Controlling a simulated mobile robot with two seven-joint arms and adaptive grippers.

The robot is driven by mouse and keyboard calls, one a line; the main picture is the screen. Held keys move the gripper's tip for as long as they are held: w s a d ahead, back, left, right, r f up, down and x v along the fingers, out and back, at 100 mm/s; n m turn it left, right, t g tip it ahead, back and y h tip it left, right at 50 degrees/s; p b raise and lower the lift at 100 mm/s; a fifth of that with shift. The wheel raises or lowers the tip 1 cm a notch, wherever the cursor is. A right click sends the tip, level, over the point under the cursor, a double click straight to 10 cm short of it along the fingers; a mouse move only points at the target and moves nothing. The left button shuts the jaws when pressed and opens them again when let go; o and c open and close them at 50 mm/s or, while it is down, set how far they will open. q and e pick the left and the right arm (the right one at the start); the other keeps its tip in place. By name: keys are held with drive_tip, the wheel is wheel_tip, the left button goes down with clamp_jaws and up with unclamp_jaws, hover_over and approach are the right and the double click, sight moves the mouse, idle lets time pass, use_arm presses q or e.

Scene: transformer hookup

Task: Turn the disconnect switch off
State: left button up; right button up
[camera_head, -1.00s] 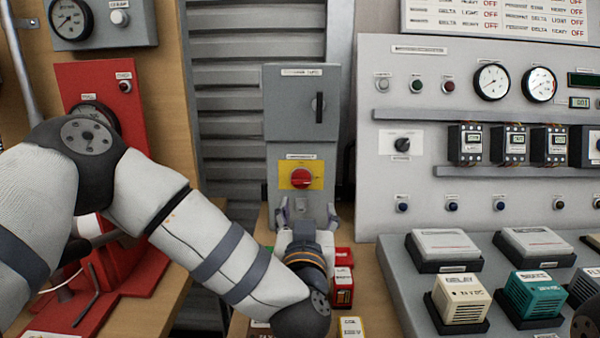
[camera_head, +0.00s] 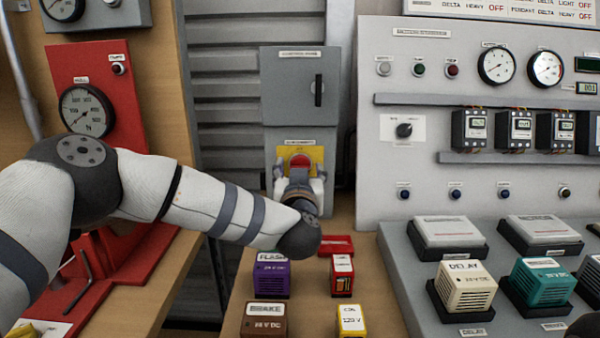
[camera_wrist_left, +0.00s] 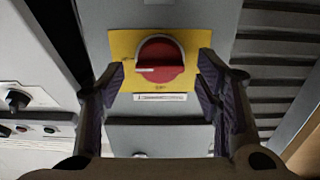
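The disconnect switch is a round red knob (camera_head: 300,161) on a yellow plate (camera_head: 317,154) on the grey cabinet (camera_head: 290,138). In the left wrist view the red knob (camera_wrist_left: 160,62) shows a pale mark across it, lying roughly level in that picture. My left gripper (camera_head: 299,172) is raised in front of the plate and covers the lower part of the knob in the head view. In the left wrist view its two fingers (camera_wrist_left: 160,88) are apart, one on each side of the knob, with nothing between them; contact cannot be told. My right gripper is not in view.
Purple (camera_head: 272,277), brown (camera_head: 264,319), red (camera_head: 342,276) and yellow (camera_head: 351,319) relay blocks stand on the wooden bench below my arm. A grey control panel (camera_head: 450,75) is at the right. A red gauge stand (camera_head: 112,140) is at the left, behind my arm.

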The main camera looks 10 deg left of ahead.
use_arm(q)
drive_tip(key=c, duration=1.1)
drive_tip(key=shift+r+n, duration=0.1)
drive_tip(key=shift+n, duration=0.2)
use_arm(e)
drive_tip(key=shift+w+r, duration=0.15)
use_arm(q)
drive_tip(key=shift+r+n+p, duration=0.1)
drive_tip(key=shift+n+p, duration=0.25)
drive_tip(key=shift+n, duration=0.25)
drive_tip(key=n, duration=0.2)
drive_tip(key=shift+n, duration=0.3)
drive_tip(key=shift+a+f+n+p, duration=0.1)
drive_tip(key=shift+f+n+p, duration=0.1)
drive_tip(key=shift+n, duration=3.2)
drive_tip(key=shift+f+n+p, duration=0.15)
drive_tip(key=shift+n+p, duration=0.05)
drive_tip(key=shift+n, duration=3.2)
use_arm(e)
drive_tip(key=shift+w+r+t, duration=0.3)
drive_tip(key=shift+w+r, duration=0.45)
